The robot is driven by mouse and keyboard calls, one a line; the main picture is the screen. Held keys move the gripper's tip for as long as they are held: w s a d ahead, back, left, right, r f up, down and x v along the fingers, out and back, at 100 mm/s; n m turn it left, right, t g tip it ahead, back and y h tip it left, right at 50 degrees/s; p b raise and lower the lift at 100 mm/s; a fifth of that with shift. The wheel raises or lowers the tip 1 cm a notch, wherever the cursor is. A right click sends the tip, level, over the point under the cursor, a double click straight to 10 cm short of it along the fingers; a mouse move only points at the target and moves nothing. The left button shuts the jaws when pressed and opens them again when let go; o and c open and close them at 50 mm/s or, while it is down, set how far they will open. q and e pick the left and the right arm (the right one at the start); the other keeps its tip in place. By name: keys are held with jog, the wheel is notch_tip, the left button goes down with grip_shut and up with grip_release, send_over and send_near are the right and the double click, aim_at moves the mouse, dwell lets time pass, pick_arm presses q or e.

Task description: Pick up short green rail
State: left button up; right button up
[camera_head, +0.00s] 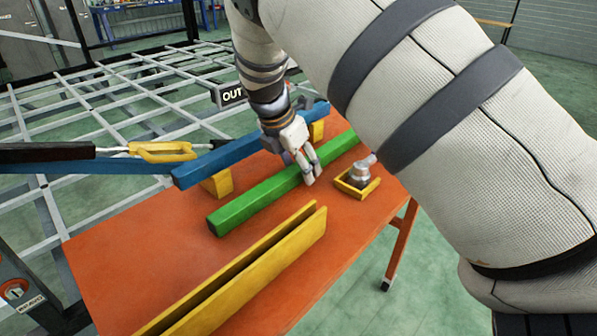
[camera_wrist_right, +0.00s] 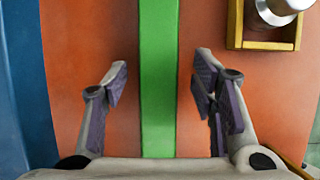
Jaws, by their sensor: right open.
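The short green rail (camera_head: 262,203) lies on the orange table (camera_head: 110,262), between a blue rail and a yellow channel. My right gripper (camera_head: 308,172) is over the rail's middle to far part. In the right wrist view, the green rail (camera_wrist_right: 158,80) runs between the two open fingers of my right gripper (camera_wrist_right: 160,90), with a gap on each side. The fingers do not touch it there. How high the fingertips are above the table is hard to tell. My left gripper is not in view.
The blue rail (camera_head: 225,158) rests on yellow blocks (camera_head: 217,183) behind the green rail. The yellow channel (camera_head: 250,272) lies in front. A yellow tray (camera_head: 345,187) with a metal part (camera_head: 358,172) stands just right of my right gripper. The table's left part is clear.

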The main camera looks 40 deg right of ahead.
jog(key=shift+w, duration=0.1)
grip_shut()
jog(key=shift+r, duration=0.1)
